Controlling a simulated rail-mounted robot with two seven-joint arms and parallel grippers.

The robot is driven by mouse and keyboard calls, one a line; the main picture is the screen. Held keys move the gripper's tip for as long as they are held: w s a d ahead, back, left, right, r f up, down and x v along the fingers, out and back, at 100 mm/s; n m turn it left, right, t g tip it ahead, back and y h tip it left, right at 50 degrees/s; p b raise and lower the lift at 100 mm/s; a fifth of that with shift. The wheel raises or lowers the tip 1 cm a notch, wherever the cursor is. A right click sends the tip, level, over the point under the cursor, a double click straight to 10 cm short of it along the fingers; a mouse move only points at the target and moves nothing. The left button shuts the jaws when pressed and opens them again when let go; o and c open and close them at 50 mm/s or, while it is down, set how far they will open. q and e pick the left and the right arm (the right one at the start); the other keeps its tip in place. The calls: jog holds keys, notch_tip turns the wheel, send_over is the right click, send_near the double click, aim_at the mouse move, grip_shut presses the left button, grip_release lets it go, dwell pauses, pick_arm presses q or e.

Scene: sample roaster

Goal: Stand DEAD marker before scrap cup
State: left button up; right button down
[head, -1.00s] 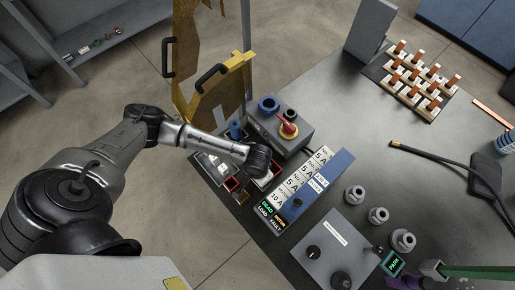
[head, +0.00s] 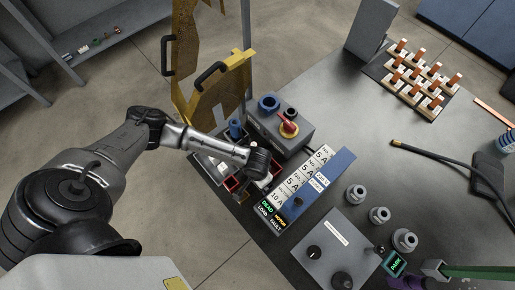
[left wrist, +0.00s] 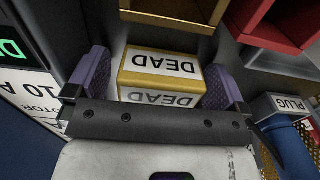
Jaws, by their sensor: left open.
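The DEAD marker (left wrist: 162,75) is a small yellow block with white DEAD labels, seen in the left wrist view. It lies between the purple finger pads of my left gripper (left wrist: 168,82). The gripper is open, with small gaps beside the block. In the head view my left gripper (head: 258,166) points down over the bins at the table's left edge, and its fingers are mostly hidden. A red open-topped box (left wrist: 277,22) and a brown-rimmed bin (left wrist: 178,20) lie beyond the marker in the wrist view. I cannot tell which container is the scrap cup.
A PLUG-labelled block (left wrist: 290,104) sits right of the fingers.

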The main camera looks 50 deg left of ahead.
pick_arm(q)
jog(key=shift+r, duration=0.1)
notch_tip(320, 180, up, 10)
jog(key=p, duration=0.3)
jog(key=shift+r+p, duration=0.25)
jog(key=shift+p, duration=0.05)
jog(key=shift+r, duration=0.8)
